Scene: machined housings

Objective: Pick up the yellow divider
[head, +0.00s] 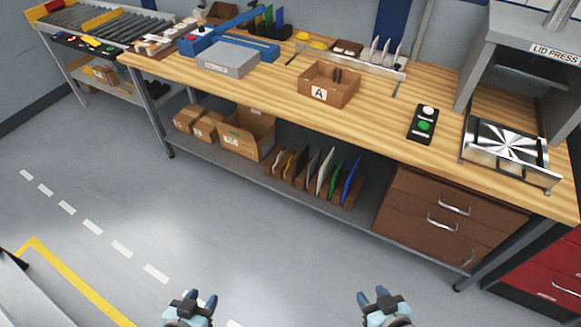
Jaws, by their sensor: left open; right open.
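A rack (356,201) on the lower shelf under the bench holds several upright thin panels. They include a white one (325,172), a green one (337,178) and a blue one (351,181). A tan-yellow panel (288,163) stands toward the rack's left end; I cannot tell for sure that it is the yellow divider. My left gripper (192,302) is open and empty at the bottom of the view, in front of the bench. My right gripper (373,297) is also open and empty, at the bottom right of centre. Both are well apart from the rack.
The wooden bench top (400,100) overhangs the shelf. Cardboard boxes (248,133) stand left of the rack and brown drawers (440,213) to its right. A box marked A (319,93) and a lid press (508,150) stand on the bench. The floor in front is clear.

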